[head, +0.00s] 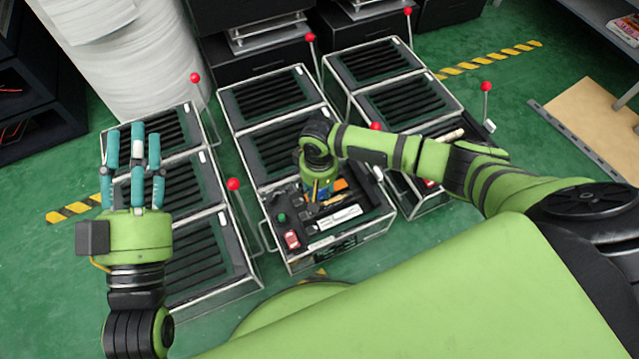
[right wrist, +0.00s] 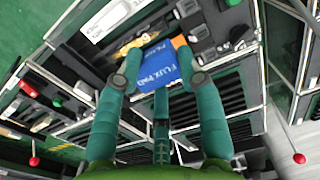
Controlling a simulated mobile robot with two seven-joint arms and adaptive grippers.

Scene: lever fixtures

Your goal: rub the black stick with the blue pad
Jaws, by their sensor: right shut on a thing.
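The blue pad (right wrist: 152,66), printed with white letters, sits between the fingers of my right gripper (right wrist: 158,82) in the right wrist view. The right gripper is shut on it. In the head view my right gripper (head: 316,193) points down over the open tool tray (head: 350,236), and its fingers mostly hide the pad. Several dark parts lie in the tray, but I cannot tell for sure which is the black stick. My left gripper (head: 135,160) is open and empty, its three fingers spread above the left row of slatted boxes.
The tray also holds a red part (head: 292,239), a white labelled part (head: 339,217), an orange piece (right wrist: 179,41) and a brass-coloured piece (right wrist: 132,46). Slatted boxes (head: 265,95) and levers with red knobs (head: 233,184) stand around it.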

